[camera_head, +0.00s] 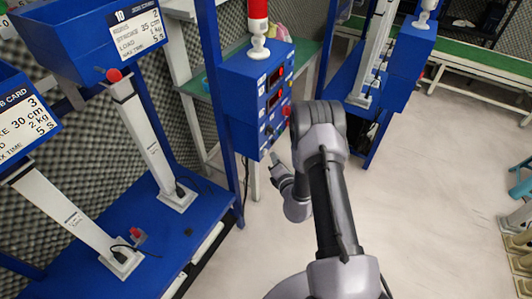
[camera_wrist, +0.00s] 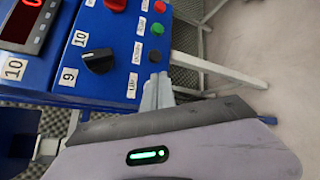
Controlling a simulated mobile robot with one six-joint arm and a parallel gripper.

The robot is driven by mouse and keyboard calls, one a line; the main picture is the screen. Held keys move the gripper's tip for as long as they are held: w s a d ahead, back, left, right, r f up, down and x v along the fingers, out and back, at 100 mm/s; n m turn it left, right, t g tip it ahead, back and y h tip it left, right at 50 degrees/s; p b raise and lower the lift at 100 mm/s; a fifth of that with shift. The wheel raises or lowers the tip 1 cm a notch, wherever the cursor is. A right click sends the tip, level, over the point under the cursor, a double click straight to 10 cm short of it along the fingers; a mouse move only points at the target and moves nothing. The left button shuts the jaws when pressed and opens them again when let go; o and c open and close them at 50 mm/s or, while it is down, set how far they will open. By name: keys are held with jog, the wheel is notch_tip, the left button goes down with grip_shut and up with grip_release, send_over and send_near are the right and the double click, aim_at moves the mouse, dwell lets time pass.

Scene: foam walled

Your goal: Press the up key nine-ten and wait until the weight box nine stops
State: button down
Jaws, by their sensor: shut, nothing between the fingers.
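The blue control box (camera_head: 258,92) stands in the middle of the head view, with red displays on its front. My gripper (camera_head: 275,158) is shut and empty at the box's lower edge. Its fingertips (camera_wrist: 158,88) are beside the label that seems to read UP (camera_wrist: 132,85). They hide the key there, and contact cannot be told. Weight box nine cannot be identified for sure.
A blue box with card 10 (camera_head: 108,38) and another carded blue box (camera_head: 22,118) sit on slanted grey columns at left, above a blue base (camera_head: 150,225). A red lamp (camera_head: 258,12) tops the control box. Clear floor (camera_head: 430,180) lies at right.

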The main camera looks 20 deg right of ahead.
jog(key=shift+w+a, duration=0.25)
jog(key=shift+w, duration=0.05)
